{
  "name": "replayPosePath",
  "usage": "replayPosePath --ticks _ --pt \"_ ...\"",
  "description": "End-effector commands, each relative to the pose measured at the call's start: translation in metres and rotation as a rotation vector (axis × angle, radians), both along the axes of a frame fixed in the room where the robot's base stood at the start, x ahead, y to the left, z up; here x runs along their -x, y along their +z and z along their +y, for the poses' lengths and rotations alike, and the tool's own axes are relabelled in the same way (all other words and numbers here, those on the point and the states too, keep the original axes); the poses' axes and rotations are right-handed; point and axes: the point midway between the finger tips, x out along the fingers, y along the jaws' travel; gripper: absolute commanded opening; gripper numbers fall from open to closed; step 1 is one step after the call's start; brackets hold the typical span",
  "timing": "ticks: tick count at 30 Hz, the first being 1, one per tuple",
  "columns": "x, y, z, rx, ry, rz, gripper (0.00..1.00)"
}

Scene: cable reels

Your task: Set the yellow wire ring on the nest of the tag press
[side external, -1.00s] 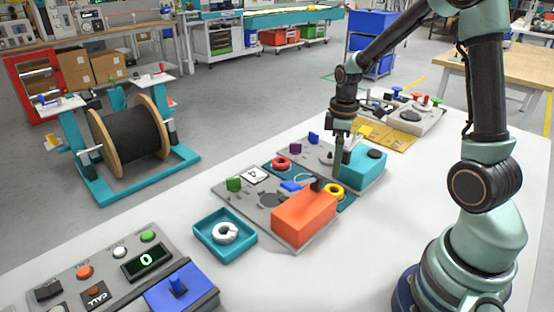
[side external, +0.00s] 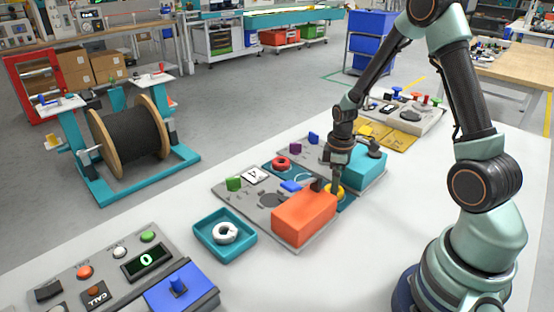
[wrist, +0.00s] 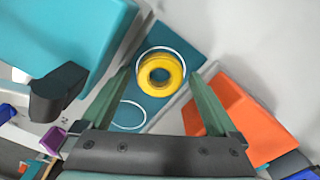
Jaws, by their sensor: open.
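The yellow wire ring (wrist: 161,74) lies flat inside a white circle on a teal mat (wrist: 150,104), between the two fingers in the wrist view. In the side view the ring (side external: 336,191) is partly covered by my gripper (side external: 337,181). My gripper (wrist: 162,82) is open, its fingers on either side of the ring; I cannot tell whether they touch it. An orange-bodied machine (side external: 304,218) with a dark round pad (side external: 271,200) and a teal-bodied machine (side external: 364,172) flank the mat. I cannot tell for sure which is the tag press.
A red ring (side external: 281,162) lies at the mat's far end. A teal tray (side external: 212,246) holds a white ring (side external: 226,232). A control panel (side external: 110,272) stands front left, a yellow plate (side external: 392,138) behind the teal machine. The white table is clear in front of the machines.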

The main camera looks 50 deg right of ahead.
Motion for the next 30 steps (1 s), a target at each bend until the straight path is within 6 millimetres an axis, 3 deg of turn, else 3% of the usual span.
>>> replayPosePath --ticks 8,14,15,20,30 --pt "0.0 -0.001 0.0 0.0 0.0 0.0 0.95" --pt "0.0 -0.001 0.0 0.0 0.0 0.0 0.22" --pt "0.0 -0.001 0.0 0.0 0.0 0.0 0.16" --pt "-0.001 0.008 0.0 0.002 0.0 -0.003 0.16" --pt "-0.001 0.054 0.0 0.002 0.0 -0.005 0.15"
